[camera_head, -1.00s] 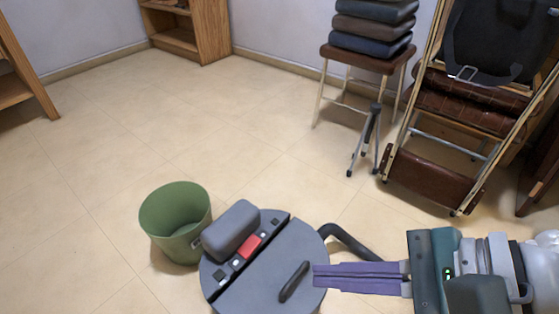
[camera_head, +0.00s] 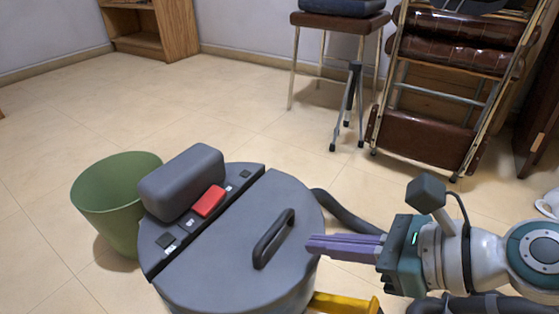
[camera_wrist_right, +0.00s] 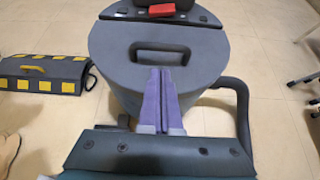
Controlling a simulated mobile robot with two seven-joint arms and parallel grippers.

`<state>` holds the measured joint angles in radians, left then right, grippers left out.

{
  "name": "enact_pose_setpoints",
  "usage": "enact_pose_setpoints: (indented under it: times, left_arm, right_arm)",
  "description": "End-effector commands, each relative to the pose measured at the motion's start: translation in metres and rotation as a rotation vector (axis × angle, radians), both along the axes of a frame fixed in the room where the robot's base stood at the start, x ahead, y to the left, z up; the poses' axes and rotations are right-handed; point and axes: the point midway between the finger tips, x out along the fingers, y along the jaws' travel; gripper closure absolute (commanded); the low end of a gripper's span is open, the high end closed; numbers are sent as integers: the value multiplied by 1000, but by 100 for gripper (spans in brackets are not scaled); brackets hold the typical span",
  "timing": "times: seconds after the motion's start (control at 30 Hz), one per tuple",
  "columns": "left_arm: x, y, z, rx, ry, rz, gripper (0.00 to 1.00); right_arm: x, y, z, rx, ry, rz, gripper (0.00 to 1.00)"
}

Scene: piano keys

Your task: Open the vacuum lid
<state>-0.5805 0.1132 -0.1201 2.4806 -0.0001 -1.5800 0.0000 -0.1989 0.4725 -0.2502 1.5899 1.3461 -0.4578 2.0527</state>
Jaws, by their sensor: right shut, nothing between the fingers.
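The vacuum is a round grey drum with a flat lid (camera_head: 225,245) in the lower middle of the head view. A dark bar handle (camera_head: 273,238) stands up on the lid, and it also shows in the wrist view (camera_wrist_right: 160,46). A grey block and a red switch (camera_head: 209,201) sit on the strip behind the lid. The lid lies flat and closed. My right gripper (camera_head: 310,246) is shut and empty, its purple fingers together. Its tips are at the lid's right edge, a short way from the handle; the wrist view shows them (camera_wrist_right: 160,70) just below the handle. My left gripper is not visible.
A green bin (camera_head: 112,200) stands left of the vacuum. A black hose (camera_head: 350,213) curves out on its right. A yellow piece (camera_head: 345,304) lies low at right. A black and yellow case (camera_wrist_right: 42,74) is on the floor. Stool and folded chairs stand behind; floor at left is free.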

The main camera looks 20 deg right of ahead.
Motion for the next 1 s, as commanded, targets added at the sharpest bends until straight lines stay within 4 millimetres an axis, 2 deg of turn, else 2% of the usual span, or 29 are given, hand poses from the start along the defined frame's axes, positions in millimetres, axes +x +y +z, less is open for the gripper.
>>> enact_pose_setpoints:
  times: [0.03, 0.1, 0.4, 0.83, 1.0]
  left_arm:
    - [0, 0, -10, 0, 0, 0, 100]
    - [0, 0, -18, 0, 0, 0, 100]
    - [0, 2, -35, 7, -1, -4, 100]
    - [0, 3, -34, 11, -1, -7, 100]
    - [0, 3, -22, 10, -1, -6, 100]
  right_arm:
    - [8, 6, -9, 1, -4, 1, 100]
    - [16, 13, -17, 0, -3, 1, 100]
    - [39, 31, -32, 0, 0, 1, 100]
    - [41, 33, -31, -2, 1, 2, 100]
    - [42, 31, -24, -13, 15, 1, 100]
